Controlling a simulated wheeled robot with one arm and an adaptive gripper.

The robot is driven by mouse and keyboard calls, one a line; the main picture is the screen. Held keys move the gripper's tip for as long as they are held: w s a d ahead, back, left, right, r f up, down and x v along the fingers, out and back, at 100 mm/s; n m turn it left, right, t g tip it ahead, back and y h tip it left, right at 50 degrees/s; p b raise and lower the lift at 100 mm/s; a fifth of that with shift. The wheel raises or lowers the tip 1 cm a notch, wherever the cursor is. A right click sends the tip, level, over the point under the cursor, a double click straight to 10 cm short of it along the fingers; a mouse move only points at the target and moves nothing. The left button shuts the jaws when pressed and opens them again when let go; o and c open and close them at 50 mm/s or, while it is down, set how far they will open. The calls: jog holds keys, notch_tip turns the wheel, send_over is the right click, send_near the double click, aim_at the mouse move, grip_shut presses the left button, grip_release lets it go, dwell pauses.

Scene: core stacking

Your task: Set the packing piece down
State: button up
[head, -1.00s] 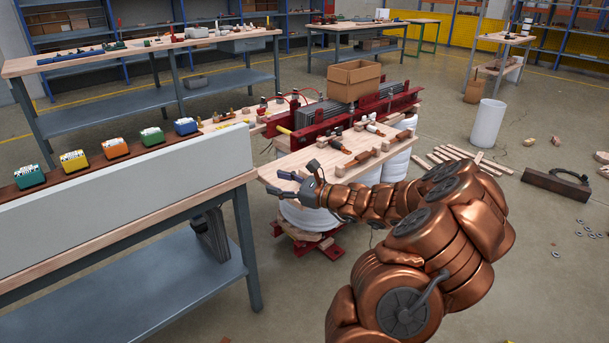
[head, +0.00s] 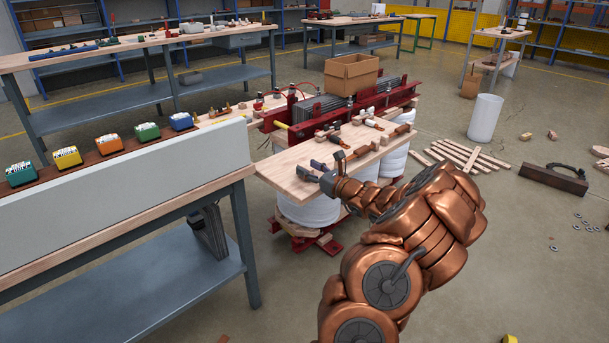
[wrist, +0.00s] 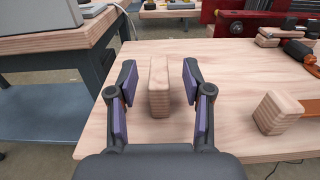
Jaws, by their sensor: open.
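The packing piece looks to be a pale wooden block (wrist: 159,88), and it stands on the wooden bench top (wrist: 140,140) in the wrist view. My gripper (head: 312,169) is open, with its dark, purple-padded fingers on either side of the block. The wrist view shows a gap between the block and each finger. In the head view my gripper is low over the near end of the bench top, and the block cannot be made out clearly.
Another wooden block (wrist: 277,112) with an orange-brown strip lies to the right. A red clamp frame (head: 305,129) and a cardboard box (head: 351,73) stand behind. A grey workbench with a white panel (head: 125,187) is at left. The bench top's near part is mostly clear.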

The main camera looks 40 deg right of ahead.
jog(key=shift+w, duration=0.95)
grip_shut()
